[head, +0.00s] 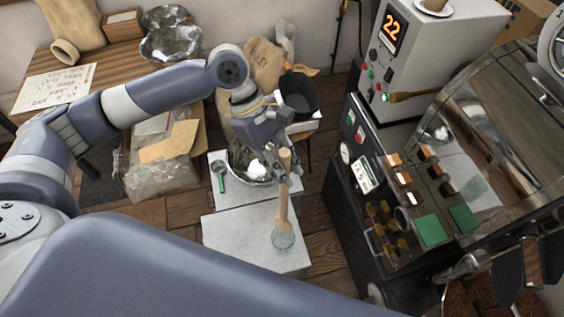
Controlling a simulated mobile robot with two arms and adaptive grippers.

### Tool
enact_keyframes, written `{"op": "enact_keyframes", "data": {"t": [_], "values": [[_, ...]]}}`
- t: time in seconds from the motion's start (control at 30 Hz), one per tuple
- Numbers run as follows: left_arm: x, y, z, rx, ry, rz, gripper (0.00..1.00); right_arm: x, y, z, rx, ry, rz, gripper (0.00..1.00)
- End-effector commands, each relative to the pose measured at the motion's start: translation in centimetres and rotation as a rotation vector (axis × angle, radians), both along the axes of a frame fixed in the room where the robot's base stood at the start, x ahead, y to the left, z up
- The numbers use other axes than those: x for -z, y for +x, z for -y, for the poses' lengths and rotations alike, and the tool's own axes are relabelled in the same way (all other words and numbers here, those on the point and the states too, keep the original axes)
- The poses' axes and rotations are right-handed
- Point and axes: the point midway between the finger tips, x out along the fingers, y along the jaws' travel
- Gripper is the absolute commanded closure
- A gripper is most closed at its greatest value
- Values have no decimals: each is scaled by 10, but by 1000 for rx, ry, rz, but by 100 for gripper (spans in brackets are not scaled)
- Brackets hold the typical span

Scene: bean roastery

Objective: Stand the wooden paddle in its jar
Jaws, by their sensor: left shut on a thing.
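My left gripper (288,175) is shut on the wooden paddle (283,208), gripping its shaft in the upper part. The paddle is close to upright, with its wider end down. A small greenish glass jar (284,241) stands near the front right edge of the pale grey worktop (235,236). The paddle's lower end overlaps the jar's far rim in the head view; I cannot tell whether it is inside the jar or just above or behind it. My right gripper is not in view.
Behind the paddle, a metal bowl (240,171) and a green-handled scoop (219,175) sit on a pale surface. A black bucket (299,95) stands beyond. The roaster's control cabinet (380,225) rises on the right. The worktop left of the jar is clear.

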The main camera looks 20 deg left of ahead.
Motion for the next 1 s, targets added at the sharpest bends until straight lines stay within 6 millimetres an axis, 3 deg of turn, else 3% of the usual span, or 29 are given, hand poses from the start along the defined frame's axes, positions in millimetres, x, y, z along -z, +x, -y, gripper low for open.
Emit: {"op": "enact_keyframes", "data": {"t": [0.23,1.0], "values": [[20,0,0,1,1,0,100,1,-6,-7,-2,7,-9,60],[82,-1,0,3,1,-1,100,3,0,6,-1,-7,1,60]]}}
